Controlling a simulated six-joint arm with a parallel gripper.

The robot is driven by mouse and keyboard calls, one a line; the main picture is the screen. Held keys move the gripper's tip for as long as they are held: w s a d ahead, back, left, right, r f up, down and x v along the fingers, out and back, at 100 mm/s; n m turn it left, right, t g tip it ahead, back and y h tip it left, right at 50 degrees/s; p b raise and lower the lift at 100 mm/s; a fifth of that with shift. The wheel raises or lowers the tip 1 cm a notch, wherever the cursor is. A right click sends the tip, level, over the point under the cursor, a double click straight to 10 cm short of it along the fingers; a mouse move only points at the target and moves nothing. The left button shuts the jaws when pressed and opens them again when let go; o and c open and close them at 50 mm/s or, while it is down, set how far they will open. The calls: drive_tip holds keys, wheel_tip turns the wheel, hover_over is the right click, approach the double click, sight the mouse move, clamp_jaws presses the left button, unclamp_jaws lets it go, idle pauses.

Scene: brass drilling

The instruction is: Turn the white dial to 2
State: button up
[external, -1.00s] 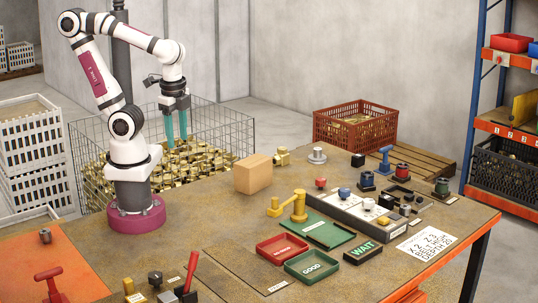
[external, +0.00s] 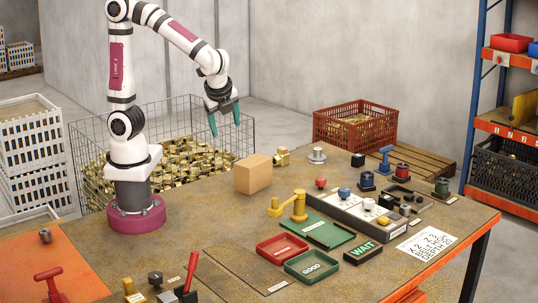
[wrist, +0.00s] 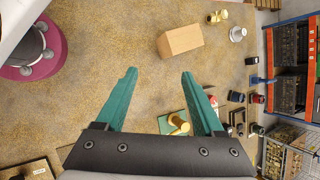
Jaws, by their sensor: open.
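A small white dial (external: 369,204) sits on the long grey panel (external: 330,214) at the right of the table, beside a blue knob (external: 344,193). The number it points to is too small to read. My gripper (external: 225,128) is open and empty, high above the table and far to the left of the panel. In the wrist view its two teal fingers (wrist: 159,74) are spread wide with nothing between them. I cannot make out the white dial there; the right finger covers part of that area.
A cardboard block (external: 253,174) and a yellow clamp-like fixture (external: 298,207) stand between my arm and the panel. Red (external: 282,248) and green (external: 312,264) trays lie in front. A note sheet (external: 426,240) lies right of the panel. Air around the gripper is clear.

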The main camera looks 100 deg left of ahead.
drive_tip(key=w+d+f+m+t+y, duration=0.15)
drive_tip(key=w+m, duration=0.25)
drive_tip(key=w, duration=0.5)
drive_tip(key=m+t+y, duration=0.2)
drive_tip(key=m+t, duration=0.6)
drive_tip(key=m, duration=0.4)
approach(367, 201)
drive_tip(key=x, duration=0.9)
drive_tip(key=shift+a, duration=0.1)
drive_tip(key=shift+h, duration=0.25)
clamp_jaws()
